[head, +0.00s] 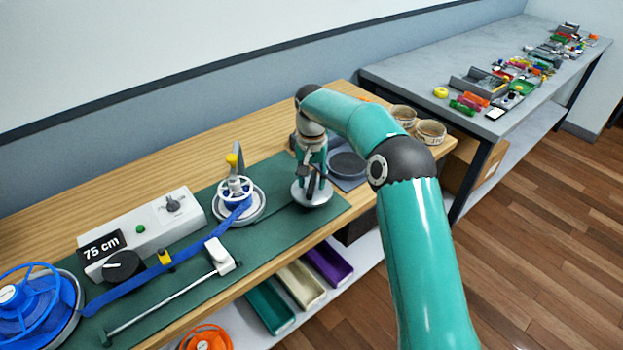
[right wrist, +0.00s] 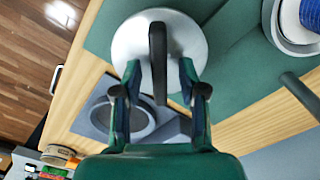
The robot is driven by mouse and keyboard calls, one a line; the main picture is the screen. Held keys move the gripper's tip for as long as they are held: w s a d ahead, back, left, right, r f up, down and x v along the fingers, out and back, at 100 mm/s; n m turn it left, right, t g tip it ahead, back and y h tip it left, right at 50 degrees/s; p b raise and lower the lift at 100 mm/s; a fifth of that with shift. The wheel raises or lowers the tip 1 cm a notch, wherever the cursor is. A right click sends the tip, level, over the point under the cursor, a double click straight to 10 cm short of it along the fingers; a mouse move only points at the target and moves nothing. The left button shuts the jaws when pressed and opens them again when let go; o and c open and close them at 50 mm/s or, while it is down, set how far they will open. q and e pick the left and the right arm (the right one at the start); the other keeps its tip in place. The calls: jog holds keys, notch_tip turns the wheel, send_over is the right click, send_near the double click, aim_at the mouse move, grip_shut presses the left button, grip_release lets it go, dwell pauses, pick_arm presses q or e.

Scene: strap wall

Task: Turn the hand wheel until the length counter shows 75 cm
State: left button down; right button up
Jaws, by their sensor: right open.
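The length counter (head: 102,246) on the front of a white box reads 75 cm. My right gripper (head: 314,180) is over the disc. It is open, with its fingers on either side of the handle; I cannot tell whether they touch it. A blue strap (head: 180,268) runs from a large blue reel (head: 30,300) to a smaller reel (head: 240,205) with a white spoked wheel. My left gripper is not in view.
The white box (head: 155,230) has a black knob (head: 122,266) and a green button. A metal rod with a white slider (head: 222,256) lies in front of the strap. A grey holder (head: 346,165) and tape rolls (head: 430,131) stand to the right. Coloured bins (head: 270,306) sit below.

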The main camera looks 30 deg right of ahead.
aim_at(311, 181)
grip_shut()
jog(key=shift+m+p, duration=0.4)
jog(key=shift+m, duration=0.7)
grip_release()
jog(key=shift+r, duration=0.15)
notch_tip(311, 181, up, 12)
jog(key=shift+f, duration=0.2)
dwell(0.4)
